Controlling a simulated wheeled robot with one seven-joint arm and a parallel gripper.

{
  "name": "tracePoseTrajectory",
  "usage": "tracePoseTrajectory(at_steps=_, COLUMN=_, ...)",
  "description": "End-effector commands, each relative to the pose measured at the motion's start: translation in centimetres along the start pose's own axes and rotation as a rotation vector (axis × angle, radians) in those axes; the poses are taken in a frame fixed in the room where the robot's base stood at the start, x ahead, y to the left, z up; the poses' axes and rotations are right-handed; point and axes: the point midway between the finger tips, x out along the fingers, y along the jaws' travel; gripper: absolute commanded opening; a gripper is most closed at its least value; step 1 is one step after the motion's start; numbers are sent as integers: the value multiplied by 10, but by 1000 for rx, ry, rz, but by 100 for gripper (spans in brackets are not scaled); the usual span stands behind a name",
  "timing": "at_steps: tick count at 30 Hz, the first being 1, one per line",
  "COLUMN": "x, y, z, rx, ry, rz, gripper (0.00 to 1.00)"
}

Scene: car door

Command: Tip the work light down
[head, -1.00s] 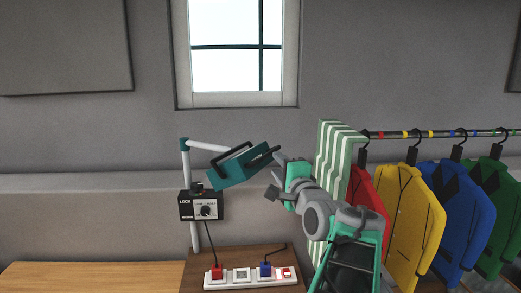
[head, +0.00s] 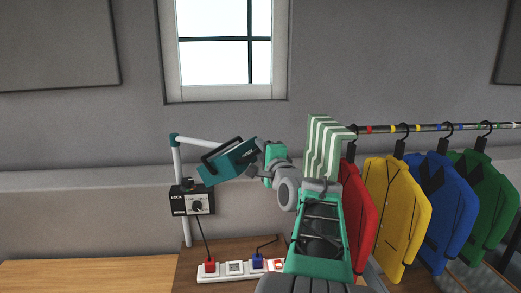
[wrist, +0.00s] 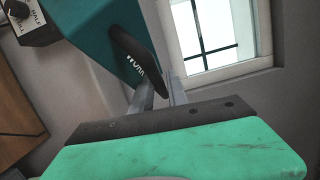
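The work light (head: 228,161) has a teal box-shaped head on a jointed white and teal arm, beside the window. In the wrist view the teal head (wrist: 92,35) fills the upper left, and the black handle (wrist: 138,55) runs down towards my fingers. My gripper (wrist: 159,92) is at the right end of the head. Its two grey fingers are close together with the handle's lower end between them, and look shut on it. In the head view my gripper (head: 259,146) is partly hidden by my wrist.
A control box (head: 192,201) with a knob hangs on the lamp post. A power strip (head: 235,269) with red and blue plugs lies below on the wooden top. A green-striped panel (head: 322,145) and a rack with coloured jackets (head: 397,215) stand close on the right.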

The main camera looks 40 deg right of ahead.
Motion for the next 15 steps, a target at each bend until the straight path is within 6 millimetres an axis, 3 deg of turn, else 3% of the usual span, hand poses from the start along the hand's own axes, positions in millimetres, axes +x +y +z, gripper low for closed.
tracePoseTrajectory(at_steps=6, x=0, y=0, z=0, rx=0, ry=0, rz=0, gripper=1)
tracePoseTrajectory(at_steps=15, x=0, y=0, z=0, rx=0, ry=-1, rz=0, gripper=0)
